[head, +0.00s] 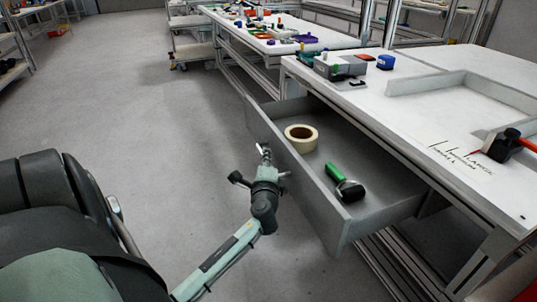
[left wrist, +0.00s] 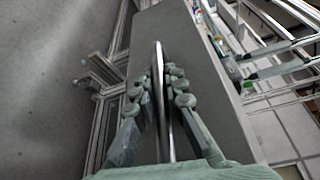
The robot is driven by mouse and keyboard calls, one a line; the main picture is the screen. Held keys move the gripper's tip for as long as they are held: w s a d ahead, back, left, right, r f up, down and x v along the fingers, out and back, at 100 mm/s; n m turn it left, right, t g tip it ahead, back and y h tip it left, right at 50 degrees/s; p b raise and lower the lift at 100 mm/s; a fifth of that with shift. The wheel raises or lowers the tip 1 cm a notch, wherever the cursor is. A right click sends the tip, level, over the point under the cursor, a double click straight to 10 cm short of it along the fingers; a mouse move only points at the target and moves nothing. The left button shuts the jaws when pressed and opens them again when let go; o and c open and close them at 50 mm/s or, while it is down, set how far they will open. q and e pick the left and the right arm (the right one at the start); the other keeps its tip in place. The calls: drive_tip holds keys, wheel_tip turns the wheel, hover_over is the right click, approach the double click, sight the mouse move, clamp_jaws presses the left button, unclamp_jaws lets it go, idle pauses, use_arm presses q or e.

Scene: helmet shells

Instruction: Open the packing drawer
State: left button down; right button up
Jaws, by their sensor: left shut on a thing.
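The packing drawer (head: 331,203) is a grey metal drawer pulled well out from under the white workbench (head: 420,95). Its inside shows a roll of tape (head: 301,137) and a green-handled tool (head: 345,182). My left gripper (head: 264,152) is at the outside of the drawer's front panel. In the left wrist view my left gripper (left wrist: 160,85) is shut on a thin metal bar, the drawer handle (left wrist: 158,55), with the grey drawer front behind it. The handle is mostly hidden by the gripper in the head view. My right gripper does not show clearly in either view.
A grey box (head: 340,66) and a blue item (head: 386,62) stand on the bench. A red and black tool (head: 503,145) lies at its right. A second table (head: 285,42) with small parts stands behind. The floor (head: 165,110) left of the drawer is clear.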

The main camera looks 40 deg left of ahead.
use_arm(q)
drive_tip(key=shift+d, duration=0.1)
drive_tip(key=c, duration=1.6)
unclamp_jaws()
drive_tip(key=shift+o, duration=0.2)
drive_tip(key=shift+s, duration=0.1)
drive_tip(key=f+v, duration=0.1)
drive_tip(key=v, duration=1)
drive_tip(key=shift+s+d+r, duration=0.3)
drive_tip(key=shift+r, duration=0.15)
